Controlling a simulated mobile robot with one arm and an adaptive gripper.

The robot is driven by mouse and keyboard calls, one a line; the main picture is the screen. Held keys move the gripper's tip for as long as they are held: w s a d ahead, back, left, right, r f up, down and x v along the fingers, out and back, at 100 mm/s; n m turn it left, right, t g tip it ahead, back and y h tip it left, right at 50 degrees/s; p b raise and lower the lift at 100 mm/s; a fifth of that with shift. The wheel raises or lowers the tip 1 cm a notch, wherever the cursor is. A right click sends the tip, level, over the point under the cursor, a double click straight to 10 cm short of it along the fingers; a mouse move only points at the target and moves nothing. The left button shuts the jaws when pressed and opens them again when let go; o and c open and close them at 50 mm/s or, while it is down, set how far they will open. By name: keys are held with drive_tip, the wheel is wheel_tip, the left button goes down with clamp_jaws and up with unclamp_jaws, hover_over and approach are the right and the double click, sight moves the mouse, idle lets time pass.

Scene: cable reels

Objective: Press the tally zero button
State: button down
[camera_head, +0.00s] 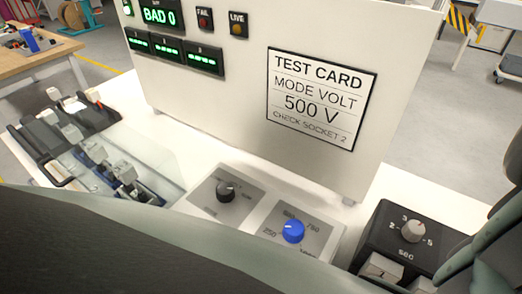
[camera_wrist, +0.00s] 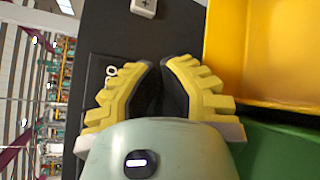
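In the wrist view, a black panel (camera_wrist: 100,45) carries a partly covered white label ending in "RO". A white button with a plus sign (camera_wrist: 143,7) sits on the same panel, at the top edge of the picture. My gripper (camera_wrist: 158,64), with yellow ridged fingers, is shut and empty, its tips close together over the panel beside the label. The fingers cover the area next to the label, so I cannot see a zero button or tell whether the tips touch anything. The head view shows neither this panel nor my gripper.
A yellow bin (camera_wrist: 268,98) and a green bin (camera_wrist: 275,150) stand close on the right in the wrist view. The head view shows a white test board (camera_head: 225,70), a black knob (camera_head: 226,190), a blue knob (camera_head: 292,231) and a black timer box (camera_head: 383,236).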

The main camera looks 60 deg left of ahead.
drive_tip(key=shift+w+a, duration=0.25)
drive_tip(key=shift+w, duration=0.25)
idle(0.7)
drive_tip(key=shift+s, duration=0.1)
drive_tip(key=shift+s+d+r+b, duration=0.1)
drive_tip(key=shift+s+d+b, duration=0.3)
drive_tip(key=shift+s, duration=0.35)
drive_tip(key=s, duration=0.1)
drive_tip(key=s+d+b, duration=0.1)
drive_tip(key=s, duration=0.1)
drive_tip(key=s+d, duration=0.1)
drive_tip(key=shift+s, duration=0.35)
drive_tip(key=shift+a, duration=0.1)
idle(0.8)
